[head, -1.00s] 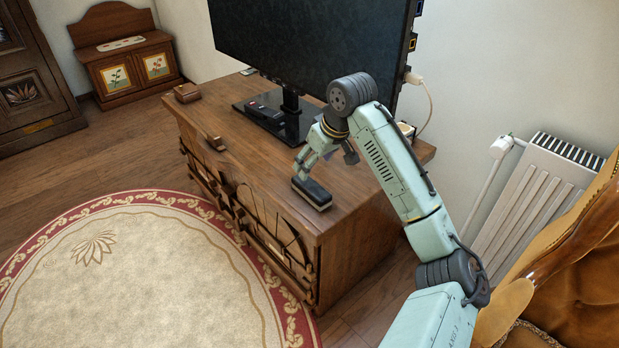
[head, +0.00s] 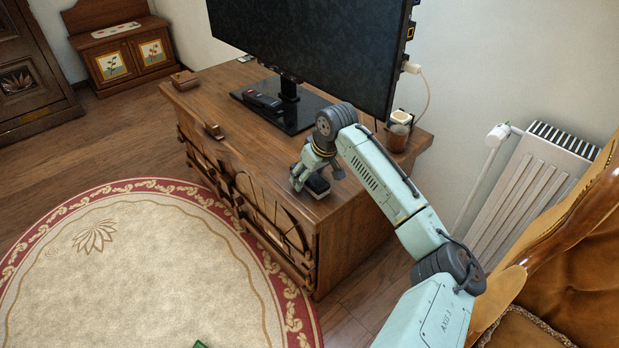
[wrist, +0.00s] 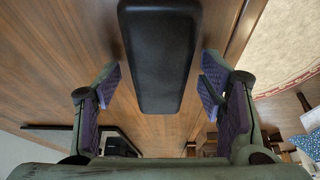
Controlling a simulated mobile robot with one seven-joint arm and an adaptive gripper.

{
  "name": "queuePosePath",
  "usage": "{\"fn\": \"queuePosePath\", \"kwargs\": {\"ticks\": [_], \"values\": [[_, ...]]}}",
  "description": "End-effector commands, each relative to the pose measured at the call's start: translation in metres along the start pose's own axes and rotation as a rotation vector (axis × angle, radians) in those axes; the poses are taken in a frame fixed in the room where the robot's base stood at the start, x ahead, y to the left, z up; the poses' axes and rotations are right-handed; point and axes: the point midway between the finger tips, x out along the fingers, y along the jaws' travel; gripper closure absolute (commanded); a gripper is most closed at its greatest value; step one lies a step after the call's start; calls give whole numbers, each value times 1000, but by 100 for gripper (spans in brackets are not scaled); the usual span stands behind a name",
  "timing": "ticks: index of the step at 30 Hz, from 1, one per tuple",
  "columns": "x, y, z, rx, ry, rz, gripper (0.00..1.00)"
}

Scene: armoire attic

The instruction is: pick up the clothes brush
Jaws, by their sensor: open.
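The clothes brush (head: 318,186) lies on top of the wooden cabinet (head: 350,208), near its front edge. In the wrist view the brush is a dark, long block (wrist: 160,50) with rounded corners, running between my fingers. My gripper (head: 314,182) is low over the brush, with a finger on either side of it. In the wrist view my gripper (wrist: 160,88) is open, with a gap between each finger pad and the brush. The head view partly hides the brush behind my gripper.
A television (head: 310,55) on a black stand is behind, with a dark phone or remote (head: 262,101) at its base. A glass jar (head: 398,132) stands at the cabinet's back right. A small wooden box (head: 184,80) sits far left. A radiator (head: 530,185) and armchair are right.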

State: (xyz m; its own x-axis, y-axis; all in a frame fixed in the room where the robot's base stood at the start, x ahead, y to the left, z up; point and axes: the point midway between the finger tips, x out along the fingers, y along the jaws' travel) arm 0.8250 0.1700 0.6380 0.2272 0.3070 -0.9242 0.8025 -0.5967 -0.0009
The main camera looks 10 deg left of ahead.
Motion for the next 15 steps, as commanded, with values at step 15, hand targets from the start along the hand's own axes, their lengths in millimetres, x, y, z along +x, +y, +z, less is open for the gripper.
{"fn": "queuePosePath", "kwargs": {"ticks": [15], "values": [[0, 0, 0, 0, 0, 0, 59]]}}
